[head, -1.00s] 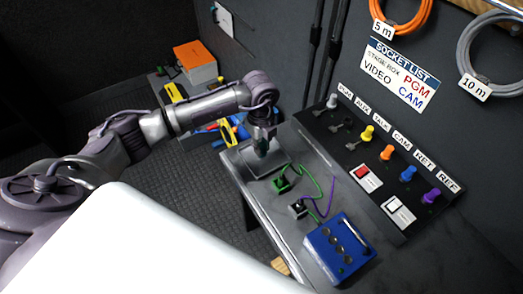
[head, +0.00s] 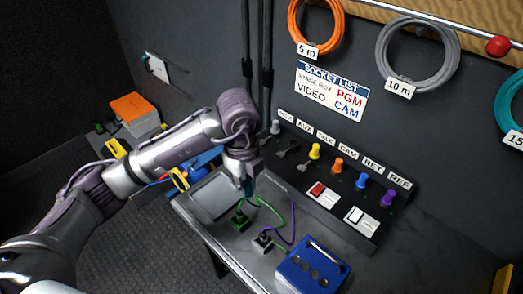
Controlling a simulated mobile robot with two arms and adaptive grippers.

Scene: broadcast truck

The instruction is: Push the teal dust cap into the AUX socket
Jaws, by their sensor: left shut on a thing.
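My left gripper (head: 245,184) points down over the near left part of the bench and is shut on a small teal piece, the dust cap (head: 247,188); the fingers hide most of it. The AUX socket (head: 294,145) is a dark, uncapped opening on the black sloped panel, below the AUX label (head: 305,127). It lies up and to the right of my gripper, clearly apart from the cap. My right gripper is out of view.
Neighbouring sockets hold grey (head: 275,127), yellow (head: 315,151) and other coloured caps. A shallow grey tray (head: 212,208), a green plug (head: 240,219), a black-and-white plug (head: 262,242), loose cables and a blue box (head: 312,268) occupy the bench.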

